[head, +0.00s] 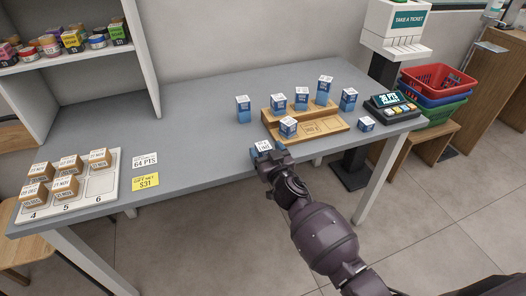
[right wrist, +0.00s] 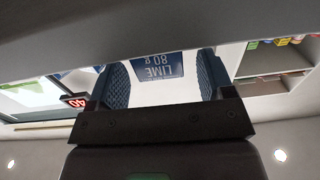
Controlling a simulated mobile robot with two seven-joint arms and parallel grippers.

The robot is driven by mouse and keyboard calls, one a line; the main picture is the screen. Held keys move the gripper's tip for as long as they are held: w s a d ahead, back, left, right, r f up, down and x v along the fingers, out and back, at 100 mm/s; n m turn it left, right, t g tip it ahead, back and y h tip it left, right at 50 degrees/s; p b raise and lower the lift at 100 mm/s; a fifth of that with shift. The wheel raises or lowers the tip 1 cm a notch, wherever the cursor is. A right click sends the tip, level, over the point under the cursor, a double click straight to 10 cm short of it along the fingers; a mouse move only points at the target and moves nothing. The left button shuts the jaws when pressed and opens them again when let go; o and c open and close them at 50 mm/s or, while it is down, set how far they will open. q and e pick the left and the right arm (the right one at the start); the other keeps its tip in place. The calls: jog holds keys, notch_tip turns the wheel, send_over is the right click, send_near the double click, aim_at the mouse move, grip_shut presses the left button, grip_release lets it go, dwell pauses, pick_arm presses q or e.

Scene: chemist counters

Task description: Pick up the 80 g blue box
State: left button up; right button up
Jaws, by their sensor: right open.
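My right gripper (head: 268,156) is at the front edge of the grey table, at a small white-topped blue box (head: 262,146). Other blue boxes stand behind: one alone on the table (head: 243,110), several around the stepped wooden stand (head: 325,124), and a small one (head: 366,125) by the scale. Their weights are too small to read. My left gripper is not in view.
A scale with a lit display (head: 394,106) stands at the table's right end. The middle of the grey table (head: 195,120) is clear.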

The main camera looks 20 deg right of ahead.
jog(key=shift+w, duration=0.9)
